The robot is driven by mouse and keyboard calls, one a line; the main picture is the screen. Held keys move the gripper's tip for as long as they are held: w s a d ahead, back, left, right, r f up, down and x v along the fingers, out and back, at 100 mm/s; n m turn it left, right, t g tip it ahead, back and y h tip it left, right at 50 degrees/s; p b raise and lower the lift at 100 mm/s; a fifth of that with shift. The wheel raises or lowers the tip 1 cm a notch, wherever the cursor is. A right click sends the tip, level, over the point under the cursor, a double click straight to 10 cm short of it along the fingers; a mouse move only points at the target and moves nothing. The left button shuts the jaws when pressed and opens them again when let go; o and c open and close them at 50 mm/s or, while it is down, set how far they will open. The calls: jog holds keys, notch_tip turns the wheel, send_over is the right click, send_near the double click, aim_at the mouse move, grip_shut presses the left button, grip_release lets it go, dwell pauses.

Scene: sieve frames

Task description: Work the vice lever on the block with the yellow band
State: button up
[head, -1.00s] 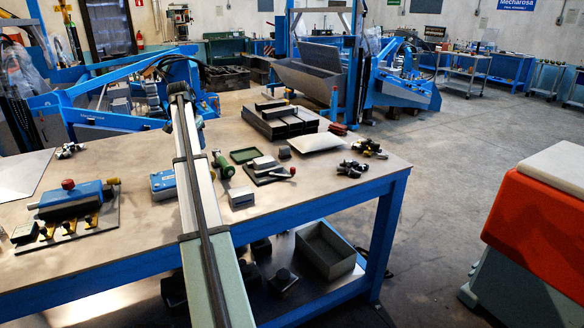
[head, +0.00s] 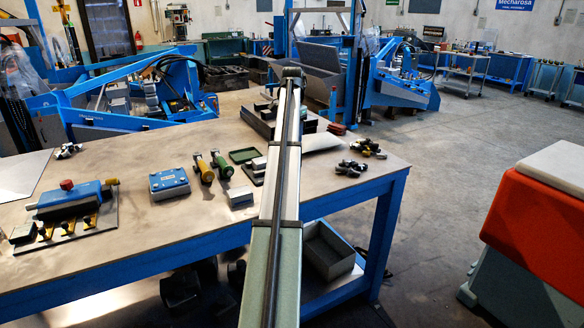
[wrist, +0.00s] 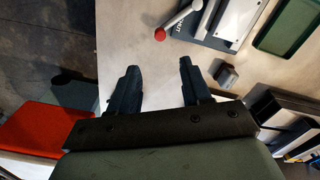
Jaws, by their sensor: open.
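My gripper (wrist: 158,84) is open and empty in the wrist view, its two dark fingers apart above the bench edge. Beyond the fingers is a grey vice block (wrist: 233,22) on a dark base, with a lever ending in a red ball (wrist: 160,34). The ball is ahead of the fingers and apart from them. In the head view my arm hides most of this vice; a part shows left of the arm (head: 258,165). A blue device (head: 75,197) with a red knob stands at the left. I cannot make out a yellow band on the vice.
A green tray (wrist: 292,25) and small grey block (wrist: 227,76) lie near the vice.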

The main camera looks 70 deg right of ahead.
notch_tip(320, 180, down, 14)
jog(key=shift+r, duration=0.25)
dwell(0.3)
grip_shut()
dwell(0.4)
